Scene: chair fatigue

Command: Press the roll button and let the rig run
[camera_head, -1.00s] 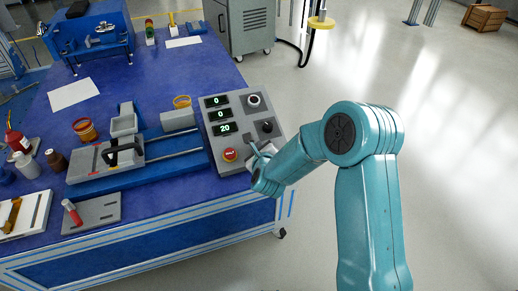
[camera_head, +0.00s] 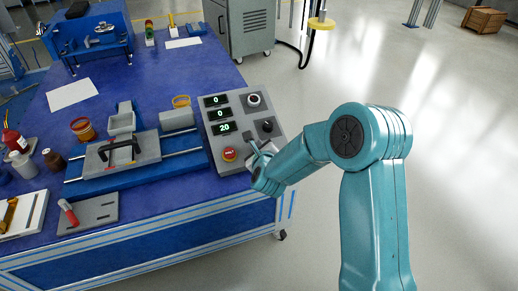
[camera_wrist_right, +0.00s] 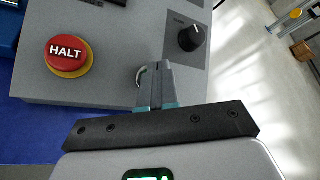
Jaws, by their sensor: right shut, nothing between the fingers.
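The grey control panel (camera_head: 220,170) stands at the right end of the blue table. It has three green displays reading 0, 0 and 20 (camera_head: 224,128), a red HALT button (camera_head: 229,155), a black knob (camera_head: 267,125) and a white-ringed dial (camera_head: 254,99). My right gripper (camera_head: 249,139) is shut and empty at the panel, right of HALT and below the knob. In the right wrist view its closed fingertips (camera_wrist_right: 155,68) cover most of a round pale-rimmed button (camera_wrist_right: 141,76); whether they touch it I cannot tell. The rig's grey carriage (camera_head: 150,146) with a black handle sits on its rails. My left gripper is out of view.
A blue fixture (camera_head: 97,35) stands at the table's far end. Bottles (camera_head: 22,165), an orange tape roll (camera_head: 83,129) and a grey plate (camera_head: 100,210) with a red-handled tool lie around the rig. A grey cabinet (camera_head: 247,30) stands behind the table.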

